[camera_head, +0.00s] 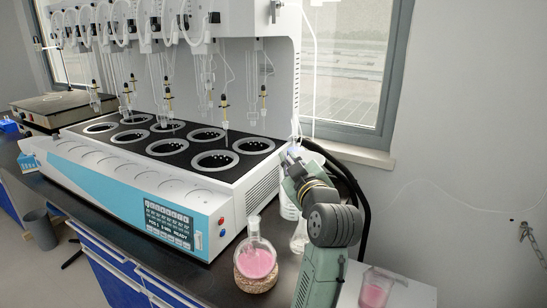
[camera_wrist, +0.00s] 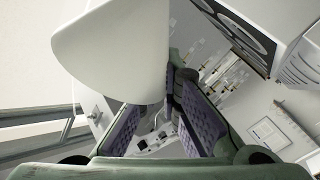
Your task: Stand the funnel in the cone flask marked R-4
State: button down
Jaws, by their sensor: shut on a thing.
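My gripper (camera_head: 291,164) is raised above the bench at the right end of the distiller. In the wrist view its purple-padded fingers (camera_wrist: 160,118) are shut on the white funnel (camera_wrist: 118,50), whose wide cone fills the upper left. In the head view the funnel is mostly lost against the pale background and gripper. A clear flask (camera_head: 298,240), apparently conical, stands on the bench just below my arm, partly hidden by it. I cannot read any R-4 mark on it. The funnel is apart from this flask.
A round flask of pink liquid (camera_head: 256,262) sits on a cork ring at the bench front. White stacked ware (camera_head: 289,208) stands behind my gripper. The distiller (camera_head: 150,190) fills the left. A pink beaker (camera_head: 374,291) stands at lower right. Dark hoses run behind my arm.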

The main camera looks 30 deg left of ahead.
jog(key=shift+d+f+b, duration=0.15)
jog(key=shift+f+b, duration=2.05)
jog(key=shift+f, duration=0.55)
jog(key=shift+f+b, duration=2.05)
jog(key=shift+f, duration=0.75)
jog(key=c, duration=1.7)
grip_release()
jog(key=shift+s, duration=0.1)
jog(key=v, duration=0.7)
jog(key=shift+s+d, duration=0.1)
jog(key=shift+d, duration=0.05)
